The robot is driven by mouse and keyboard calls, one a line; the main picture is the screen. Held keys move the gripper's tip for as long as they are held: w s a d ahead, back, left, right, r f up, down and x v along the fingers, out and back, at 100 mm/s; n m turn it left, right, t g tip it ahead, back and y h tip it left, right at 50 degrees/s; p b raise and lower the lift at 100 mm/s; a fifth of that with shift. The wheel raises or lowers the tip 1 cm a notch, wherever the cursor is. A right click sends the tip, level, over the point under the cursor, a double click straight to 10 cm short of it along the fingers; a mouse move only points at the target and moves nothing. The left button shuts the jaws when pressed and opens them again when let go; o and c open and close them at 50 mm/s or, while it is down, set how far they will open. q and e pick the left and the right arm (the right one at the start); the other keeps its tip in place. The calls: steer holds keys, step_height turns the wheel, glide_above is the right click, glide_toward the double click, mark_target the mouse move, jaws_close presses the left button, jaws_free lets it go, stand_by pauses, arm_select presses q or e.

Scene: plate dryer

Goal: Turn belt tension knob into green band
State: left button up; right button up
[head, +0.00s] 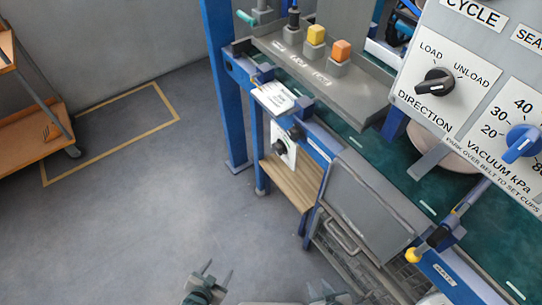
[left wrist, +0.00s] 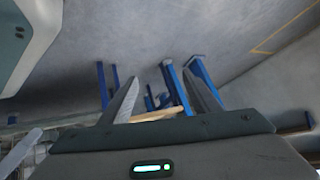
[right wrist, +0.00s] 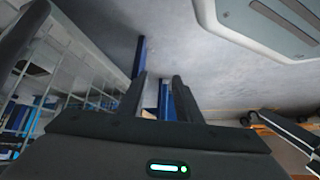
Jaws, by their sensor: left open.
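A white panel (head: 284,152) with a dark round knob (head: 280,148) is on the side of the blue machine frame, below the belt edge. Its markings are too small to read, so I cannot tell a green band or where the knob points. My left gripper (head: 217,268) is at the bottom of the head view, well below the panel and apart from it. Its fingers are open and empty in the left wrist view (left wrist: 164,82). My right gripper (head: 328,290) is further right at the bottom edge. Its fingers stand apart and empty in the right wrist view (right wrist: 160,78).
A control panel (head: 470,90) with direction and vacuum knobs is at the upper right. A grey box (head: 365,205) and a wire basket (head: 345,260) hang at the machine's near side. A yellow-tipped lever (head: 412,255) sticks out there. The floor (head: 150,210) on the left is clear.

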mark_target(275, 151)
arm_select(q)
steer(key=w+a+r+m+t+h+b, duration=0.1)
steer(key=w+r+m+t+h+b, duration=0.3)
steer(key=w+r+m, duration=0.6)
steer(key=w+r+m+t+h+b, duration=0.1)
steer(key=w+r+m+t+b, duration=0.1)
steer(key=w+r+m+b, duration=0.55)
arm_select(e)
steer(key=w+a+r+t+y+p, duration=0.1)
steer(key=w+a+r+t, duration=0.1)
steer(key=w+a+r, duration=0.4)
arm_select(q)
steer(key=w+d+r+m+g+h+b, duration=0.2)
steer(key=r+m+h+b, duration=0.2)
steer(key=m, duration=0.7)
steer(key=w+d+r+m+g+h+b, duration=0.2)
steer(key=d+r+m+h+b, duration=0.1)
steer(key=m, duration=0.9)
step_height(275, 151, up, 2)
steer(key=shift+w+d+r+h+b, duration=0.15)
steer(key=shift+w+d+h+b, duration=0.2)
steer(key=shift+b, duration=0.2)
arm_select(e)
step_height(275, 151, up, 14)
steer(key=s+t+y, duration=0.1)
steer(key=t+y, duration=0.1)
steer(key=shift+r+t, duration=0.15)
steer(key=shift+t, duration=0.15)
